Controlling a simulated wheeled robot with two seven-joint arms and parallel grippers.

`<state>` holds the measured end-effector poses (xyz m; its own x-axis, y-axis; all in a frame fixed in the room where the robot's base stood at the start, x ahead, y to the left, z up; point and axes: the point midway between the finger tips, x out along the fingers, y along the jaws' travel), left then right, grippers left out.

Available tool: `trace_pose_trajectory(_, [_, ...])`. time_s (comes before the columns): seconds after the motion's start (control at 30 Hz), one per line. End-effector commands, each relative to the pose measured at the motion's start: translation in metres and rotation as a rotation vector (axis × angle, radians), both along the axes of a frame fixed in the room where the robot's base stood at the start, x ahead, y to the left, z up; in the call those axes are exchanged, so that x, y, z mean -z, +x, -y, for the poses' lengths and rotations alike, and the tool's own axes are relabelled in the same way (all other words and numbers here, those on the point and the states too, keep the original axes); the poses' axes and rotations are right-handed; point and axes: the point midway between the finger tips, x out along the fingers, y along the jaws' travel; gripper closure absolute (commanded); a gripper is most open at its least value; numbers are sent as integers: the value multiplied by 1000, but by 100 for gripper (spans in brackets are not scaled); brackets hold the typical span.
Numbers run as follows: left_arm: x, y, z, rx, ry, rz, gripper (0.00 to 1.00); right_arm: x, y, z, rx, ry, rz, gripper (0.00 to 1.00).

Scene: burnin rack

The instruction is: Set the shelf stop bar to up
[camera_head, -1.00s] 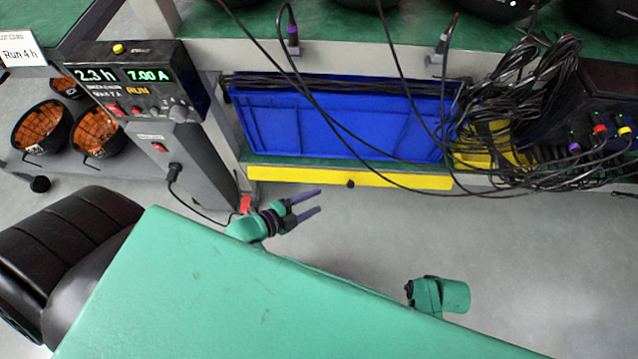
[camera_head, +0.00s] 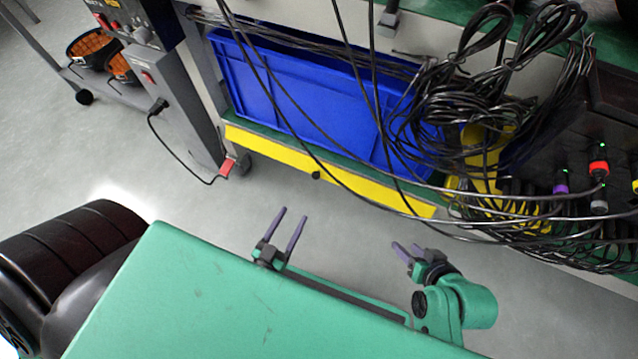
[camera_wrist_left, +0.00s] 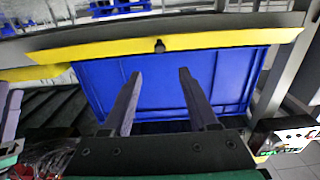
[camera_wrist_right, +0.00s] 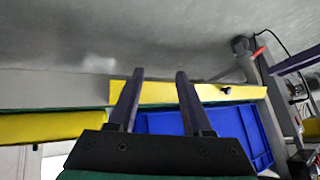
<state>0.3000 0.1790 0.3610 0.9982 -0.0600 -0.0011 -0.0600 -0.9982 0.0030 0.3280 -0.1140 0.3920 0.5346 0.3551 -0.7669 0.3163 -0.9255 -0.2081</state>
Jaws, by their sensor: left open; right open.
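The shelf stop bar is the long yellow bar (camera_head: 330,180) along the front edge of the lower shelf, below the blue bin (camera_head: 300,90). A small black knob (camera_head: 317,175) sits on it. The bar also shows in the left wrist view (camera_wrist_left: 215,40) and the right wrist view (camera_wrist_right: 160,92). My left gripper (camera_head: 294,212) is open and empty, in front of and below the bar. My right gripper (camera_head: 404,246) is open and empty, below the bar's right end. Neither gripper touches the bar in the head view.
Black cables (camera_head: 450,110) hang in loops over the bin and the bar's right part. A grey cabinet (camera_head: 170,100) with a plugged cord stands left of the shelf. Bare floor (camera_head: 200,215) lies in front of the rack.

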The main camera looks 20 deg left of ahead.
Motion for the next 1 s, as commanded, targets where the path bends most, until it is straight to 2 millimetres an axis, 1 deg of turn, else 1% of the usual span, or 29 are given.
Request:
trace_pose_trajectory(0.3, [0, 82, 6, 2, 1, 8, 40, 17, 5, -25, 9, 104, 131, 50])
trace_pose_trajectory(0.4, [0, 107, 8, 3, 1, 6, 40, 20, 6, -34, 18, 148, 184, 50])
trace_pose_trajectory(0.5, [0, 124, 8, 3, 4, 4, 40, 21, 6, -40, 26, 181, 225, 50])
trace_pose_trajectory(0.63, [-1, 134, 9, 4, 4, 2, 40, 21, 6, -44, 33, 202, 252, 50])
trace_pose_trajectory(0.87, [-1, 135, 9, 4, 4, 1, 40, 20, 6, -44, 34, 206, 256, 50])
trace_pose_trajectory(0.9, [-1, 135, 9, 4, 4, 1, 56, 20, 6, -44, 34, 205, 255, 50])
trace_pose_trajectory(0.97, [-1, 134, 9, 4, 4, 1, 79, 20, 6, -44, 34, 205, 255, 50])
trace_pose_trajectory(1.0, [-1, 134, 9, 4, 4, 1, 94, 20, 6, -44, 34, 205, 255, 50])
